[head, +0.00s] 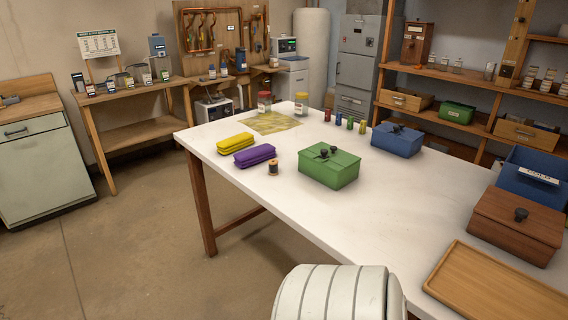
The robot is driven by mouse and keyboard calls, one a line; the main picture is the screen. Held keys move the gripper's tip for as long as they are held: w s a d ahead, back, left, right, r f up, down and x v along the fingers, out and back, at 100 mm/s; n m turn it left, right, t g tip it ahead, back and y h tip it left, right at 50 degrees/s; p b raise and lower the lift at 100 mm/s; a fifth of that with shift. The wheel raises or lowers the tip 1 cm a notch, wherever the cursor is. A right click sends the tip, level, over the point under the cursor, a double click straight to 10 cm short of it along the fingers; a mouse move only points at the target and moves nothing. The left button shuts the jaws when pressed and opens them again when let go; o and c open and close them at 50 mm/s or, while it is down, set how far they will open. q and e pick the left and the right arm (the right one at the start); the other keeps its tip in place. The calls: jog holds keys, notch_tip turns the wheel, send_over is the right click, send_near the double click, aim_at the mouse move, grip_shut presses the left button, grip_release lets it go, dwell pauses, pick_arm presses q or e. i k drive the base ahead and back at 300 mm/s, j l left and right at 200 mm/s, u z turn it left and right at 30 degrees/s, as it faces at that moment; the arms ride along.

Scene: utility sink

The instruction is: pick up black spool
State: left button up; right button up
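A small dark spool (273,167) stands upright on the white table (400,220), near its left front edge. It has dark ends and a brownish-gold middle. It is just in front of a purple stacked block (254,155) and left of a green lidded box (329,168), apart from both. Nothing covers it. Neither of my grippers shows in the head view.
A yellow block (235,143) lies behind the purple one. Several small coloured bottles or spools (338,118) stand beyond the green box. A blue box (397,140), a brown box (516,224) and a wooden tray (490,287) are to the right. The table's middle is clear.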

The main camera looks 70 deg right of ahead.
aim_at(272, 163)
jog(key=z, duration=2.25)
jog(key=i+j+z, duration=0.1)
jog(key=z, duration=0.7)
